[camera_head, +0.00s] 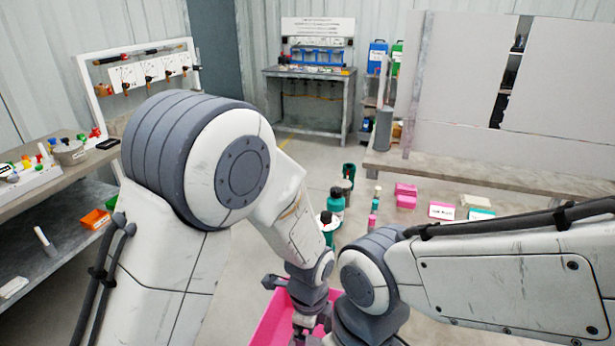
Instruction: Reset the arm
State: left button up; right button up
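My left arm (230,175) comes in from the left, with its large grey and white joint raised high. Its forearm slopes down to a dark wrist (308,290) near the bottom middle. The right gripper's fingers are not visible. Both wrists are over or in front of a pink bin (268,325), mostly hidden by the arms.
A bench (40,205) with small coloured parts stands at left. Green bottles (336,202) and pink blocks (405,195) are beyond my wrists. A long bench (480,168) with grey panels runs at right. A workbench (310,100) stands at the back, with open floor before it.

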aim_at(308, 344)
pick_arm(q)
notch_tip(308, 344, down, 3)
jog(key=shift+f, duration=0.2)
notch_tip(308, 344, up, 3)
jog(key=shift+f, duration=0.1)
jog(key=shift+r, duration=0.75)
